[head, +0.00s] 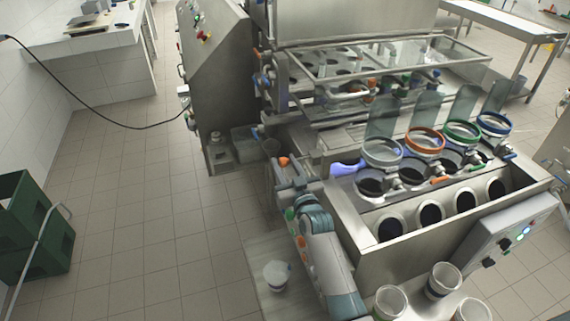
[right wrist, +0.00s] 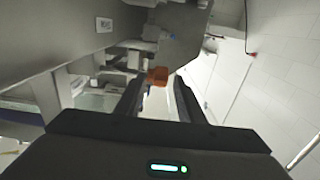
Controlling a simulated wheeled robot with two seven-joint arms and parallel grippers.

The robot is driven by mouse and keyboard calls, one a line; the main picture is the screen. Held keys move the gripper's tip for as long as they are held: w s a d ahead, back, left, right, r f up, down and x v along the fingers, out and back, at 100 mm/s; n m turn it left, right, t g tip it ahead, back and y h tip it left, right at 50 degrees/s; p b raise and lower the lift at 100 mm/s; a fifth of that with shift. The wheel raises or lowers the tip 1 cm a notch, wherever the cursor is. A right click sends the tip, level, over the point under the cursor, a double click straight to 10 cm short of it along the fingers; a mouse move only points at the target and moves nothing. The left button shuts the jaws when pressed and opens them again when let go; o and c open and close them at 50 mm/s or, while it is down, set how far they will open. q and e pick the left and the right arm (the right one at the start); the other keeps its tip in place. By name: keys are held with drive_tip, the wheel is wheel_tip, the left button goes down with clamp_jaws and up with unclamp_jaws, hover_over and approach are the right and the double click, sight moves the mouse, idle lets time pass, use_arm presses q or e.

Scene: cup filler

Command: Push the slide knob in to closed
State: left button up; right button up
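A small orange knob (head: 284,161) sticks out at the left side of the cup filler (head: 345,235), and I take it to be the slide knob. It also shows in the right wrist view (right wrist: 157,76), ahead of my fingers. My right gripper (head: 287,178) is close to the knob, its arm coming up from the bottom of the head view. In the right wrist view my right gripper (right wrist: 157,88) is open, with a gap between its fingers and the knob in line with that gap. I cannot tell whether it touches the knob. My left gripper is not in view.
The filler has a row of cup holes with coloured rings (head: 424,141) to the right. White cups (head: 444,281) stand at the front edge, and another cup (head: 277,275) stands left of my arm. A steel cabinet (head: 222,85) rises behind.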

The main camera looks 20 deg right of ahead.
clamp_jaws()
drive_tip(key=d, duration=0.3)
drive_tip(key=shift+d, duration=0.15)
unclamp_jaws()
idle(0.3)
